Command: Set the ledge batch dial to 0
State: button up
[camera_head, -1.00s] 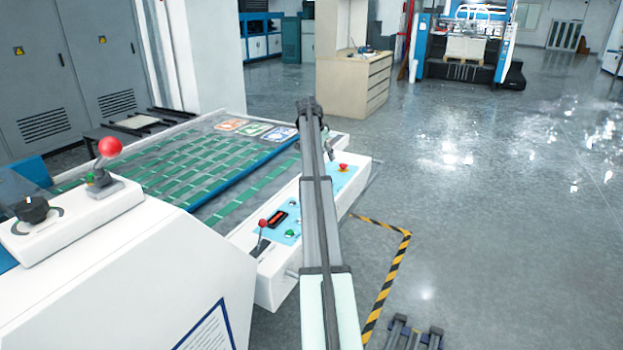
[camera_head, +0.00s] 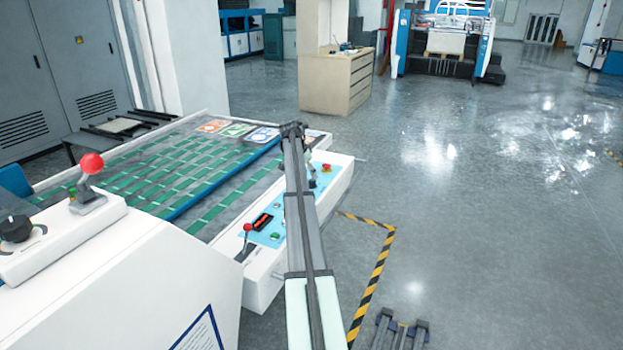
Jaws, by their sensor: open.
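A black dial (camera_head: 15,228) sits on a round scale on the white ledge (camera_head: 70,235) at the left edge of the view. Its scale is too small to read and its left part is near the picture's edge. My arm reaches away over the machine's front panel, far to the right of the dial. A small grey part of my gripper (camera_head: 312,180) shows just right of the arm's far end, above the panel. It is open, apart from the dial, and holds nothing that I can see. The arm hides part of it.
A red-ball lever (camera_head: 92,166) stands on the ledge beside the dial. The blue front panel (camera_head: 262,235) carries a small red-knobbed lever (camera_head: 247,230), a display and buttons. A green-patterned bed (camera_head: 190,165) lies behind.

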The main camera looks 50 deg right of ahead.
aim_at(312, 183)
jog(key=shift+p+x, duration=0.3)
jog(key=shift+x, duration=1.9)
grip_shut()
